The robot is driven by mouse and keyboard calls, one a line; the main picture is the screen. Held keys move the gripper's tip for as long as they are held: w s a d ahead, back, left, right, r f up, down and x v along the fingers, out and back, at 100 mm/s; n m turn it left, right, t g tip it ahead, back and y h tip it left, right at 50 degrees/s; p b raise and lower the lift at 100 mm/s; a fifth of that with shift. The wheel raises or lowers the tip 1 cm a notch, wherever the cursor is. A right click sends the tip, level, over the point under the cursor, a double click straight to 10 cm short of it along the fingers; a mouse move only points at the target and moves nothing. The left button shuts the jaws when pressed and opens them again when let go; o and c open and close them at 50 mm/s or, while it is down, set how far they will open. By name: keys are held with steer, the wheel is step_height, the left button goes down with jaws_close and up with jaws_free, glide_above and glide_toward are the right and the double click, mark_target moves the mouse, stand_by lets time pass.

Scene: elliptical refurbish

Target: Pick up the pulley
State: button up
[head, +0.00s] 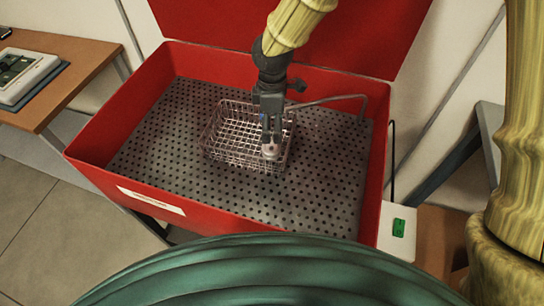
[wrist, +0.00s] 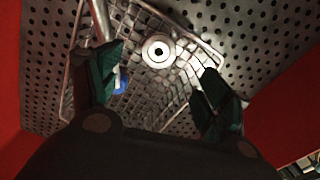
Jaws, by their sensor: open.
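The pulley (wrist: 159,51) is a small, round, pale metal disc with a dark centre hole. It lies in a wire basket (wrist: 143,108), near one end of it in the wrist view. In the head view the pulley (head: 270,150) shows at the front right of the basket (head: 222,146), just below my gripper. My gripper (head: 269,138) points down over the basket. In the wrist view its two dark fingers (wrist: 160,72) are spread wide, with the pulley beyond and between them. Nothing is held. The head view does not show clearly how high the fingertips are above the pulley.
The basket stands on the perforated metal floor (head: 160,130) of a red parts washer (head: 95,174) with raised walls and an open lid (head: 210,20). A bent metal tube (head: 335,99) reaches over the basket. A blue part (wrist: 121,82) shows near the left finger.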

glide_above(271, 147)
step_height(271, 147, down, 6)
steer(key=shift+d+r, duration=0.1)
steer(key=shift+d, duration=0.05)
steer(key=shift+a+f+p, duration=0.2)
steer(key=shift+f+p, duration=0.55)
steer(key=shift+f, duration=1.9)
steer(key=c, duration=1.2)
